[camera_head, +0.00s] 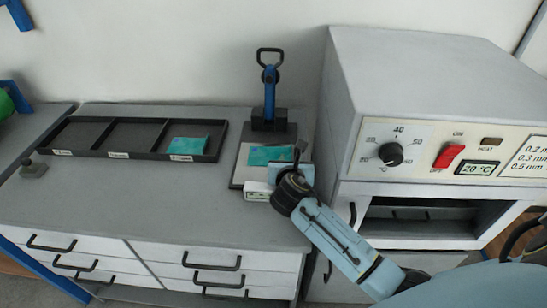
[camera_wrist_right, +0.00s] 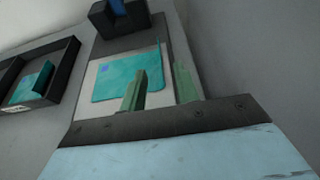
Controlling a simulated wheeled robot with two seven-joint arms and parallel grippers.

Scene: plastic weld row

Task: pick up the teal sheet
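A teal sheet (camera_head: 268,155) lies on the pale plate of a small hand press (camera_head: 237,172). In the right wrist view the teal sheet (camera_wrist_right: 125,78) lies flat with a small blue patch at its far left corner. My right gripper (camera_head: 297,160) is over the right front part of the plate. In the wrist view its two green fingers (camera_wrist_right: 160,88) stand apart, with the sheet's right edge showing between them. I cannot tell whether they touch the sheet. Another teal piece (camera_head: 187,145) lies in the tray's right compartment. My left gripper is not in view.
The black tray (camera_head: 110,153) has three compartments and sits at the back of the grey counter (camera_head: 140,203). The press's blue lever (camera_head: 269,92) stands behind the sheet. A white oven (camera_head: 420,90) rises close to the right. The counter's front is mostly clear.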

